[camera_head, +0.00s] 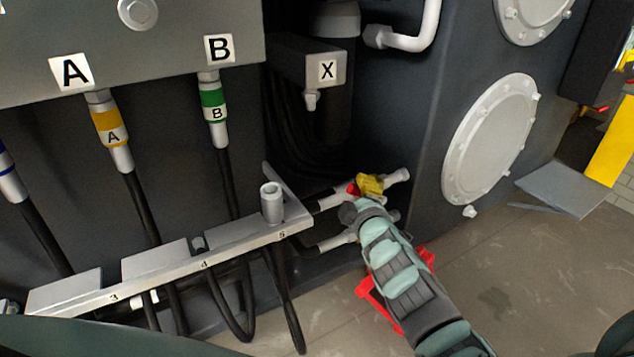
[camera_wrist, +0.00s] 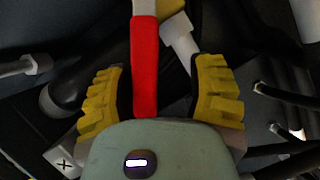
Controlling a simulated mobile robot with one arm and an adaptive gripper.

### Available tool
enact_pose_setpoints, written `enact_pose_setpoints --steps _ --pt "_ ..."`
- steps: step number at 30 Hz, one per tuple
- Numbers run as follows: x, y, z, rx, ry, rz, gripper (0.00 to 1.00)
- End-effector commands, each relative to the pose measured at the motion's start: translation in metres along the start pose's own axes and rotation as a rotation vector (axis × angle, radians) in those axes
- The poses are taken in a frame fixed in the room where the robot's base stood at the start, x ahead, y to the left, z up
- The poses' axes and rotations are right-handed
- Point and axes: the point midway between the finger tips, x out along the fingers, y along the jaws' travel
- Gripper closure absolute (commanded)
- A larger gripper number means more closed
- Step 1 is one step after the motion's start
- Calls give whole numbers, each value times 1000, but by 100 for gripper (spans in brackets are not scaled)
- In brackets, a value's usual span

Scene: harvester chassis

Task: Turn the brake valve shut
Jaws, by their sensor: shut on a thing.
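The brake valve's red handle (camera_wrist: 146,62) runs up the middle of the wrist view, with a light metal part at its top end. In the head view my gripper (camera_head: 369,186) is low beside the dark chassis. Only a small bit of the red handle (camera_head: 352,189) shows there, and the fingers hide the rest. A light pipe (camera_head: 398,176) sticks out just behind the fingers. The valve body is mostly hidden, so I cannot tell its exact position.
A grey bracket (camera_head: 215,240) with numbered slots and hoses stands left of my gripper. A box marked X (camera_head: 327,70) hangs above. A round bolted cover (camera_head: 489,143) is on the wall at right. The floor (camera_head: 500,270) to the right is mostly clear.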

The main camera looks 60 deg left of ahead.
Motion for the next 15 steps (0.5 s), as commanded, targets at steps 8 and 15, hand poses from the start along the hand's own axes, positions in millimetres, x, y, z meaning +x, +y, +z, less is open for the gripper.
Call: enact_pose_setpoints --steps 8,15 --pt "2 -21 5 -131 5 49 46" --pt "3 -31 6 -251 6 99 46"
